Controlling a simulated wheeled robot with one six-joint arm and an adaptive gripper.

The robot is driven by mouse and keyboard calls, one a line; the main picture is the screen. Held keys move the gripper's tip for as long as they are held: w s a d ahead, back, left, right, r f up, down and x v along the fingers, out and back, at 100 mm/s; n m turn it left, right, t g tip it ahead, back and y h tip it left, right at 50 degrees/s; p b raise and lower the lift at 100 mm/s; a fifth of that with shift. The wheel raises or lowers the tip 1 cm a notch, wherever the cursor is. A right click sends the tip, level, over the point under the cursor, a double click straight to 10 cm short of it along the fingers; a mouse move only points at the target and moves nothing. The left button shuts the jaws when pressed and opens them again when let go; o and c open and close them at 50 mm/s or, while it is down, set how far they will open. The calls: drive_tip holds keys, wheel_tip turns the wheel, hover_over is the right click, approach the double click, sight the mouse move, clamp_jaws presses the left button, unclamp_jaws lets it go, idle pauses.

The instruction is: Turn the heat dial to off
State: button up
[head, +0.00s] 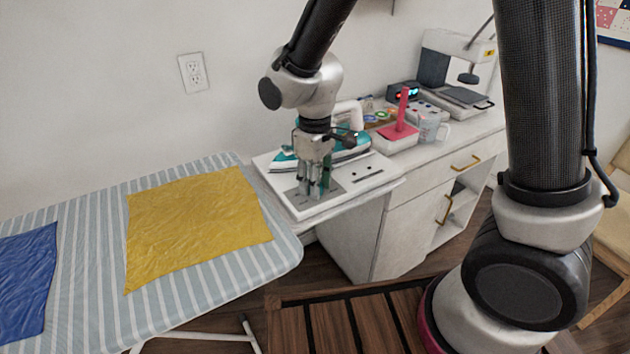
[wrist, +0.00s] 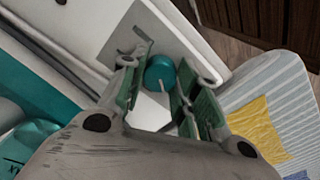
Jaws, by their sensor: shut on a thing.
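The heat dial (wrist: 158,70) is a round teal knob with a thin white mark, seen in the wrist view on a grey plate of the white board (head: 376,187). The white mark points toward the bottom of the wrist view. My gripper (wrist: 160,78) is shut on the dial, with one green-padded finger on each side of it. In the head view my gripper (head: 314,188) points down onto the grey plate, and its fingers hide the dial. A teal and white iron (head: 348,151) stands on the board just behind my gripper.
A striped ironing board (head: 90,295) with a yellow cloth (head: 195,217) and a blue cloth (head: 25,280) is at the left. A red-handled thing (head: 402,120), a clear jug (head: 431,130) and a sewing machine (head: 455,75) stand on the cabinet to the right.

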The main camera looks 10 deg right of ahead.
drive_tip(key=n, duration=0.6)
drive_tip(key=shift+n, duration=0.3)
drive_tip(key=n, duration=0.6)
drive_tip(key=shift+n, duration=0.3)
drive_tip(key=o, duration=1)
drive_tip(key=shift+o, duration=0.2)
drive_tip(key=shift+r, duration=0.1)
wheel_tip(320, 180, up, 12)
